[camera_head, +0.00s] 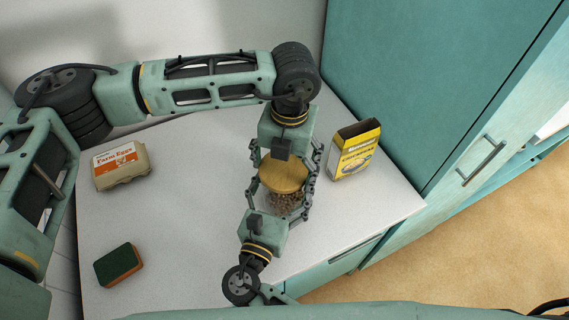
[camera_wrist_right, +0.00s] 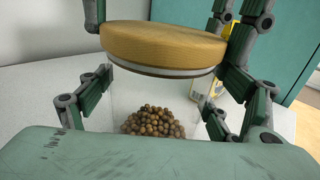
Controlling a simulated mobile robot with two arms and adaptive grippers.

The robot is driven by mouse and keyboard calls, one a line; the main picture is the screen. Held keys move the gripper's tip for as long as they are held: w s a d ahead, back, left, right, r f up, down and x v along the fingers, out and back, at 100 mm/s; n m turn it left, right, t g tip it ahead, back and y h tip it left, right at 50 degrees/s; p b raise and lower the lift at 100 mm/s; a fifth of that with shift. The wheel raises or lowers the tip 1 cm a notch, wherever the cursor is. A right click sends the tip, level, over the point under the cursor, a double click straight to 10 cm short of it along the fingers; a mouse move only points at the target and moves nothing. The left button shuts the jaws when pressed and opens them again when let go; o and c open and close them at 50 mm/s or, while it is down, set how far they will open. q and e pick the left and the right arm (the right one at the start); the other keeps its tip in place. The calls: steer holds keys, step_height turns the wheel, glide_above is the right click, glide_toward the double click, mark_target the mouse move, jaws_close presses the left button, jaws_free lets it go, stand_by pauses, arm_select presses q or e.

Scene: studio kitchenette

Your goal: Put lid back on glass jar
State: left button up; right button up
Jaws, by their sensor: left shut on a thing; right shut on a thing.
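The round wooden lid (camera_head: 283,172) is between the fingers of my left gripper (camera_head: 285,160), which reaches in from above and is shut on it. In the right wrist view the lid (camera_wrist_right: 165,47) looks level, with a pale band under the wood. The clear glass jar (camera_head: 287,207) is directly below the lid, with brown round bits inside. My right gripper (camera_head: 279,200) is shut around the jar from the front. The jar (camera_wrist_right: 155,95) looks upright in the wrist view. I cannot tell whether the lid touches its rim.
A yellow box (camera_head: 354,152) stands to the right, close to the grippers. An egg carton (camera_head: 122,167) and a green-and-orange sponge (camera_head: 118,265) lie at the left. The white counter (camera_head: 185,225) is clear between them and the jar. A teal cabinet (camera_head: 430,80) borders the right.

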arm_select(q)
steer(key=shift+r, duration=0.1)
arm_select(e)
steer(key=shift+r, duration=0.1)
arm_select(q)
steer(key=shift+d+f, duration=0.1)
steer(key=shift+f, duration=0.2)
steer(key=shift+o, duration=0.2)
steer(key=shift+f, duration=0.55)
arm_select(e)
steer(key=shift+s+a, duration=0.1)
steer(key=shift+a, duration=0.1)
arm_select(q)
steer(key=o, duration=1.5)
steer(key=shift+d, duration=0.1)
arm_select(e)
steer(key=shift+d, duration=0.1)
arm_select(q)
steer(key=shift+r, duration=0.1)
steer(key=shift+r, duration=0.2)
arm_select(e)
steer(key=shift+d, duration=0.1)
arm_select(q)
steer(key=shift+d+r, duration=0.1)
steer(key=shift+r, duration=1.9)
steer(key=c, duration=2)
